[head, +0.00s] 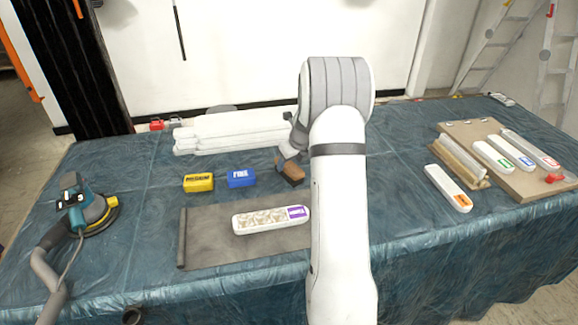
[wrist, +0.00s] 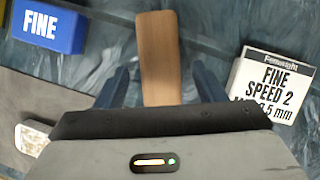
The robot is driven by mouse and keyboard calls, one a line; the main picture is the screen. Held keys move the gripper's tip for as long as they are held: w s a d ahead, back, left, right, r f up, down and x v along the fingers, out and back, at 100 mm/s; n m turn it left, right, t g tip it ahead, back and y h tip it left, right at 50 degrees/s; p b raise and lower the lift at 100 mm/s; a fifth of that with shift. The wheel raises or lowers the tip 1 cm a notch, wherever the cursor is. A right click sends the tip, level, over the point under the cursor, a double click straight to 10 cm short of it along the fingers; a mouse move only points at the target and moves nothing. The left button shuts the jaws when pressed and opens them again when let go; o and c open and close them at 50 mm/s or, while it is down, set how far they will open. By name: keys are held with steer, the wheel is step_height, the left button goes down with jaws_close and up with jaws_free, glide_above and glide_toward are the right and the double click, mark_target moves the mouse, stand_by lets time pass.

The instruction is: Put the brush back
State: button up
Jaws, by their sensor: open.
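A brown wooden piece, likely the brush handle (wrist: 158,50), lies between the two dark blue fingers of my gripper (wrist: 161,84) in the wrist view. The fingers are open, with a gap on each side of the wood. Its near end is hidden behind the gripper body. In the head view, my gripper (head: 287,156) is low over the table, and the brown wood (head: 291,174) shows just below it. Bristles cannot be made out. At the right, a long beige piece (head: 462,158) lies on a brown base; I cannot tell what it is.
A blue FINE block (head: 241,178) and yellow block (head: 198,182) sit left of my gripper. A white FINE SPEED 2 box (wrist: 272,85) is close on the right. A white relief strip (head: 262,221) lies on a grey mat (head: 205,255). A sander (head: 88,212) stands far left.

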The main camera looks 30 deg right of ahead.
steer(key=v, duration=0.9)
steer(key=s+a+r+n, duration=0.4)
steer(key=a+n, duration=0.3)
steer(key=a, duration=0.1)
steer(key=s+a+r+n+g, duration=0.1)
steer(key=s+a+n, duration=0.7)
steer(key=s+n, duration=0.5)
steer(key=s+a+r+n+g, duration=0.1)
steer(key=s+a+n, duration=0.6)
steer(key=s+n, duration=0.6)
steer(key=shift+s+a+n+h, duration=0.3)
steer(key=shift+s+a+n, duration=0.1)
steer(key=shift+n, duration=0.3)
steer(key=shift+r, duration=0.1)
steer(key=p+v, duration=0.2)
steer(key=p, duration=0.1)
steer(key=shift+w+r, duration=0.25)
steer(key=shift+r, duration=0.15)
